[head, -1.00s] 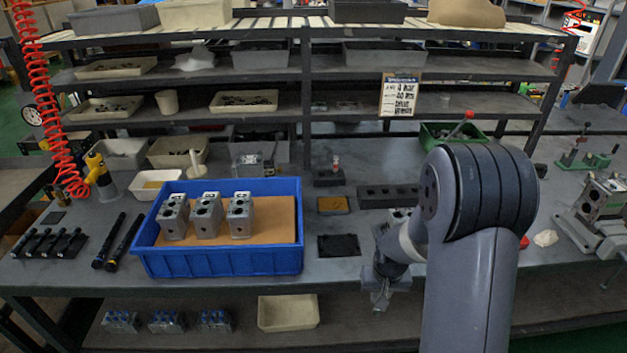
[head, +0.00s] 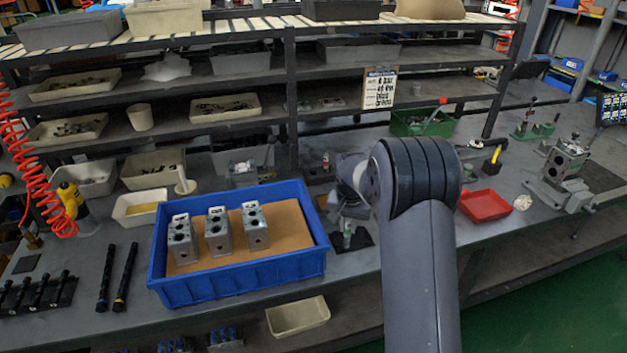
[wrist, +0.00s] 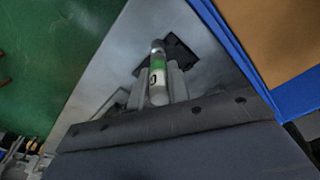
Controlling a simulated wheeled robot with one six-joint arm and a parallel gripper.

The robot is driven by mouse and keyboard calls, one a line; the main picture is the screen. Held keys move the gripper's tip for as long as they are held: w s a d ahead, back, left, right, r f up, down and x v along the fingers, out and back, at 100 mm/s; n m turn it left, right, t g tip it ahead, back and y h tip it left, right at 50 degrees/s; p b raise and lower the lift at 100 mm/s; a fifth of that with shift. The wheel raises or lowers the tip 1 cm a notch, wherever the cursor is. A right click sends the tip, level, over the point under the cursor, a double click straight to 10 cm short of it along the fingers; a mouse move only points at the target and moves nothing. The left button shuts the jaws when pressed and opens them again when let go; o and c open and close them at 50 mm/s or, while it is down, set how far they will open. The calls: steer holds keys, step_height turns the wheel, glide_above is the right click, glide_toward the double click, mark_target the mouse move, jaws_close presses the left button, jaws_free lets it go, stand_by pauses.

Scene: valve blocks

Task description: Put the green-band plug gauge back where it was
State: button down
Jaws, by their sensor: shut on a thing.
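The plug gauge (wrist: 157,66), a light cylinder with a green band and a dark end, is between my gripper's fingers in the wrist view. My gripper (wrist: 161,84) is shut on it. In the head view my gripper (head: 346,228) is just right of the blue bin, with the gauge (head: 347,241) small and partly hidden below it. A dark square pad (wrist: 182,52) lies on the bench beyond the gauge in the wrist view; it also shows in the head view (head: 364,240), partly covered. I cannot tell whether the gauge touches the pad.
The blue bin (head: 241,283) holds three metal valve blocks (head: 218,232) close to my gripper's left. A red tray (head: 485,206) and a clamping fixture (head: 562,165) are at the right. Black rods (head: 117,277) lie at the left. My arm hides part of the bench.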

steer(key=w+r+m, duration=0.3)
steer(key=w+r, duration=0.2)
steer(key=w, duration=0.5)
steer(key=shift+w+r, duration=0.15)
steer(key=shift+w, duration=0.05)
